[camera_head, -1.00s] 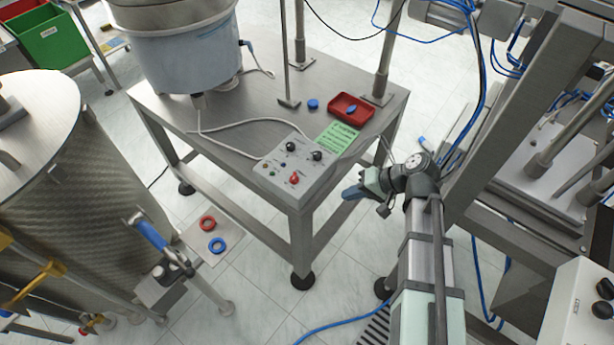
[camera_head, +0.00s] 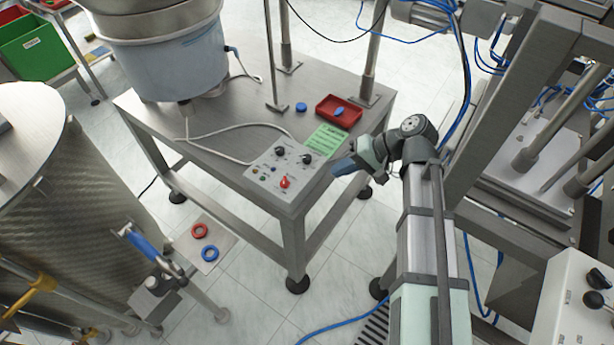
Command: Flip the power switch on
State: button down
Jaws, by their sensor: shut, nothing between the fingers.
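The control panel (camera_head: 268,182) is a grey plate on the near corner of the steel table. It carries a red switch (camera_head: 285,182), two black knobs (camera_head: 306,159) and small buttons at its left. The red switch is the likely power switch, but its label is too small to read. My gripper (camera_head: 340,168) is shut and empty, with blue fingers pointing left. In the picture it is just right of the panel, near the table's right edge. It appears apart from the switch.
A green card (camera_head: 326,140) lies behind the panel. A red tray (camera_head: 339,111) with a blue cap and another blue cap (camera_head: 301,107) sit farther back. A vertical post (camera_head: 372,60) rises by the tray. A large bowl feeder (camera_head: 165,60) fills the table's left.

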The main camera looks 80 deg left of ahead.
aim_at(287, 186)
jog(key=x, duration=1)
jog(key=shift+s, duration=0.1)
jog(key=shift+s+a+r, duration=0.1)
jog(key=shift+s+a, duration=0.15)
jog(key=shift+s, duration=0.85)
jog(key=shift+s+a, duration=0.25)
jog(key=shift+s, duration=0.5)
jog(key=shift+s+d, duration=0.1)
